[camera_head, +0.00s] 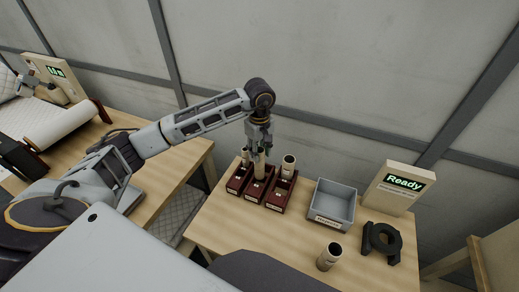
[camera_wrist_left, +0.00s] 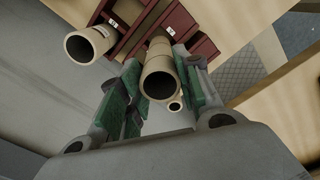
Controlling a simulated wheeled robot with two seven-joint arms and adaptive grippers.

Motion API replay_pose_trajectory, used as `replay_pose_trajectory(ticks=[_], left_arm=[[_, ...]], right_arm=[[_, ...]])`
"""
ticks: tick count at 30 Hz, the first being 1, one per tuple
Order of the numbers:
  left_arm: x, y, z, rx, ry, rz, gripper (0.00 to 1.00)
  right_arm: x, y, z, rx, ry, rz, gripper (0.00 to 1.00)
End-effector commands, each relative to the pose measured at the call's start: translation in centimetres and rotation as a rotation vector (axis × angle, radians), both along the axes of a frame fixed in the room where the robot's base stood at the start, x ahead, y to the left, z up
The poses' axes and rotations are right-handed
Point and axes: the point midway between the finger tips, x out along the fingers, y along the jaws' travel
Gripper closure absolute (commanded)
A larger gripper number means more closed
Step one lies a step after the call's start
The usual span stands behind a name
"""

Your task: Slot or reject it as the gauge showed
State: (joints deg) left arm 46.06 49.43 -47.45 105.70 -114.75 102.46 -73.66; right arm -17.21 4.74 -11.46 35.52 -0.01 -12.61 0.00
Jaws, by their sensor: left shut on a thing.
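My left gripper (camera_head: 259,152) points down over the middle of three dark red slotted racks. It is shut on a beige roll (camera_head: 260,166), which stands upright at the middle rack (camera_head: 254,192); I cannot tell whether its lower end rests in a slot. The held roll (camera_wrist_left: 160,80) shows end-on between the green-padded fingers in the left wrist view. Another roll (camera_head: 288,166) stands in the right rack (camera_head: 279,194), and one (camera_head: 244,155) in the left rack (camera_head: 238,182). My right gripper is not in view.
A grey labelled bin (camera_head: 333,204) stands right of the racks and looks empty. A loose roll (camera_head: 328,256) stands upright near the table's front. Bare table (camera_head: 237,236) lies in front of the racks. Another table (camera_head: 165,150) with a large white roll (camera_head: 60,124) is at left.

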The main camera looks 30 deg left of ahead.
Motion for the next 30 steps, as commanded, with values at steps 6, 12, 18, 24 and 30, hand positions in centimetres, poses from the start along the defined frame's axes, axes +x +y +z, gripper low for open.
replay_pose_trajectory(ticks=[6,12,18,24,30], left_arm=[[0.0,0.0,-1.1,0.0,0.0,0.0,0.8],[0.0,0.0,-2.0,0.0,0.001,0.0,0.8],[0.0,0.0,-2.8,0.0,0.0,0.001,0.8],[0.0,0.0,-3.6,0.0,0.0,0.001,0.8],[0.0,0.0,-4.4,0.0,0.0,0.001,0.8]], right_arm=[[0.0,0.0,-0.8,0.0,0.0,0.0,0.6],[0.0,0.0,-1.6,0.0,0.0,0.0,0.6],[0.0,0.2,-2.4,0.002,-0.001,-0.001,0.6],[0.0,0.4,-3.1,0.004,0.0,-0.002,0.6],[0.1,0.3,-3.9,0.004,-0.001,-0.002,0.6]])
